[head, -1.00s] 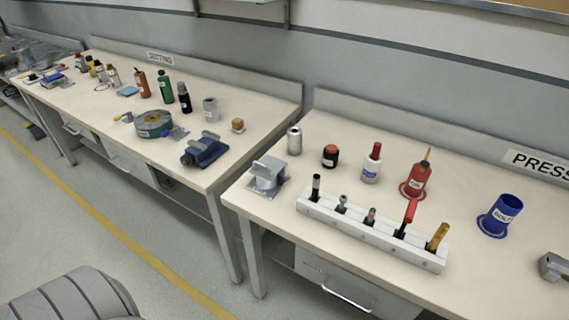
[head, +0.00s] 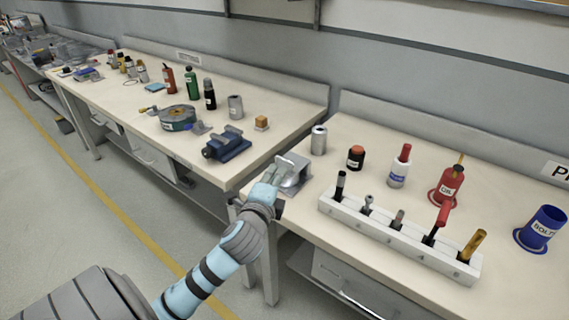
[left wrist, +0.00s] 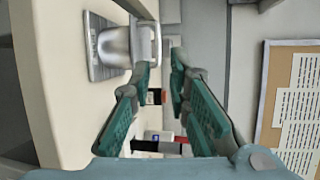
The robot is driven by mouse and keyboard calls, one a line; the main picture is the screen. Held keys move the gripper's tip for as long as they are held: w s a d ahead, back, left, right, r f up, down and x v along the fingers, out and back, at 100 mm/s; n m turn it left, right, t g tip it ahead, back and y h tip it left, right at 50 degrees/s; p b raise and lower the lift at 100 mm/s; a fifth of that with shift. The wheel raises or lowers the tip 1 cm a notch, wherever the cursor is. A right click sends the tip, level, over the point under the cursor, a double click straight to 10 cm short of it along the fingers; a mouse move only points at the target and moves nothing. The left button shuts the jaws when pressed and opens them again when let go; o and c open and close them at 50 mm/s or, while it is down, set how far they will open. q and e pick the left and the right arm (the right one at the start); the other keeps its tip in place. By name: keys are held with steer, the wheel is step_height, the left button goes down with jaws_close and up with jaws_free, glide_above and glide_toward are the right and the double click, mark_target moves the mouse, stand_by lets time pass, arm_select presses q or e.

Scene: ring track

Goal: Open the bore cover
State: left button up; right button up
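A grey metal housing (head: 295,178) stands on a flat base at the left front corner of the right-hand bench. A pale flap or plate, likely the bore cover, shows at its top; my gripper partly hides it. In the left wrist view the housing (left wrist: 115,45) is a rounded metal body at the upper left, with a pale frame-like flap (left wrist: 156,45) on its right side. My left gripper (head: 278,168) is right beside the housing. In the left wrist view its teal-padded fingers (left wrist: 161,76) are apart with nothing between them; I cannot tell whether they touch the flap. My right gripper is not in view.
A white rack (head: 395,240) with several upright pieces stands right of the housing. Behind it are a silver cylinder (head: 318,140), a black jar (head: 355,157), a white bottle (head: 398,172) and a red oil can (head: 447,187). A blue vise (head: 228,145) sits on the left bench.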

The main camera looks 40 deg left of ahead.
mark_target(285, 160)
arm_select(q)
steer(key=b+x, duration=0.2)
steer(key=x, duration=0.8)
steer(key=shift+f, duration=0.15)
steer(key=shift+w+a, duration=0.1)
steer(key=shift+w, duration=0.05)
jaws_close()
